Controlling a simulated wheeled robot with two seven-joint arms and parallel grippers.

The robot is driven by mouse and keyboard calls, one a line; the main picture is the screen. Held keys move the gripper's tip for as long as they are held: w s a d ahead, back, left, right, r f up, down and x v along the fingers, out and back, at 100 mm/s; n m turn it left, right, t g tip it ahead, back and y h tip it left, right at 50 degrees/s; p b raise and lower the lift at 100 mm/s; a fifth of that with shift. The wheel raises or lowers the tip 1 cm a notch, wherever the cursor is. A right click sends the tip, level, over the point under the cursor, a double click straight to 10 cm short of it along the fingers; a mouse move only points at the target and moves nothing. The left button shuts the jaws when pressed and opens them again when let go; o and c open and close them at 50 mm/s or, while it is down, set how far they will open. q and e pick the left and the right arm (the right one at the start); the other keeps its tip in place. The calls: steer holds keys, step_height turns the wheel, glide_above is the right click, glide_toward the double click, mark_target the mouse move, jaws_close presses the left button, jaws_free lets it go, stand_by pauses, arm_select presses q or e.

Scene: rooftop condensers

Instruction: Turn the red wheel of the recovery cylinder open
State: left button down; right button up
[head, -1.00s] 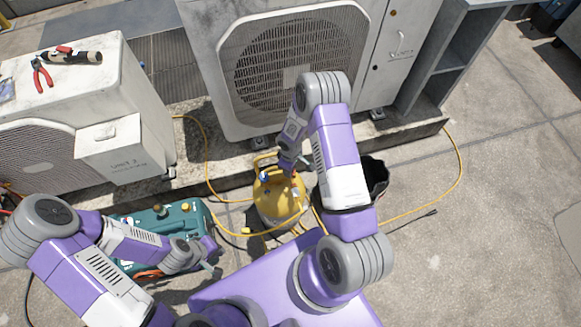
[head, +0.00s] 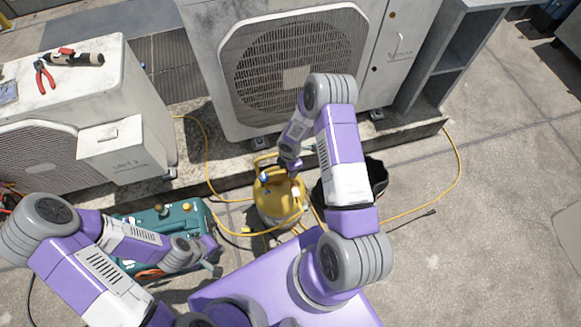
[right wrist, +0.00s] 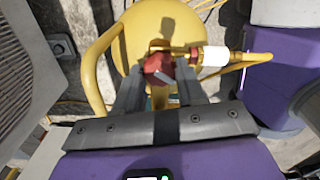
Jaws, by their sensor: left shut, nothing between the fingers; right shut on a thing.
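The yellow recovery cylinder (head: 280,208) stands on the ground in front of the large condenser in the head view; its yellow top (right wrist: 178,24) and a guard handle show in the right wrist view. The red wheel (right wrist: 157,64) sits at the valve on the cylinder's top, beside a brass fitting with a white sleeve. My right gripper (right wrist: 160,75) is shut on the red wheel, one finger on each side. In the head view the wheel is hidden. My left gripper (head: 215,268) is shut and empty, over the right side of the teal machine.
The teal machine (head: 172,222) is at the lower left. A dark bucket (head: 376,176) stands right of the cylinder. Yellow hoses (head: 458,170) run across the ground. The large condenser (head: 220,100) stands behind; pliers (head: 40,74) lie on the smaller unit (head: 105,80) at the left.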

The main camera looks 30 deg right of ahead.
steer(key=n+p, duration=0.1)
steer(key=n, duration=0.4)
stand_by(0.5)
steer(key=o, duration=1)
steer(key=shift+o, duration=0.2)
step_height(320, 180, up, 8)
steer(key=p, duration=0.3)
steer(key=shift+f, duration=0.15)
